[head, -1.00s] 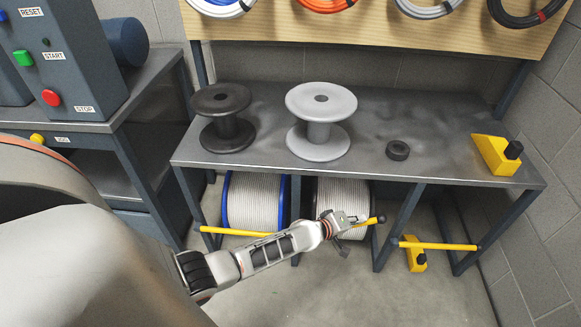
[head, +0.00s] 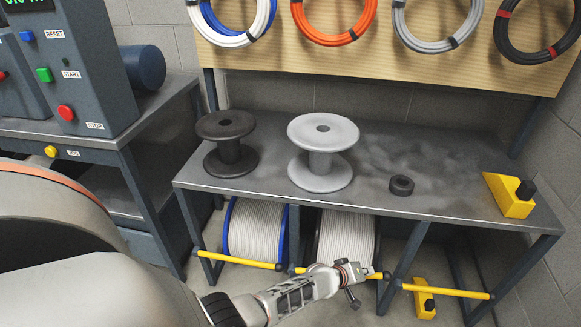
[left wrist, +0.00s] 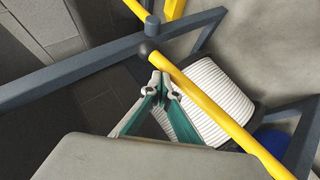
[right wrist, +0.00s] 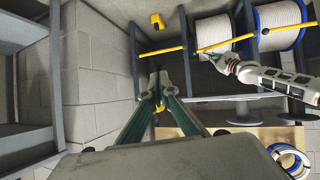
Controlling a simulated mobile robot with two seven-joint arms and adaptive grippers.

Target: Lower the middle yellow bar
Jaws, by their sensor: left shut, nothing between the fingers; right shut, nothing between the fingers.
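The middle yellow bar (head: 319,271) runs low across the front of the bench frame, before a spool of pale cable. Its right end with a dark knob lies almost in line with the other bars. My left gripper (head: 357,281) is at that right end, shut and empty. In the left wrist view the bar (left wrist: 222,119) passes close beside the left fingertips (left wrist: 160,84), near the knob (left wrist: 147,48); whether they touch I cannot tell. My right gripper (right wrist: 160,88) is shut and empty, apart from the bar (right wrist: 222,44), and out of the head view.
A left yellow bar (head: 240,260) and a right yellow bar (head: 445,291) flank the middle one. The bench top (head: 260,190) carries a dark spool (head: 228,150), a grey spool (head: 321,160) and a yellow block (head: 510,195). Bench legs (head: 402,265) stand close to the left gripper.

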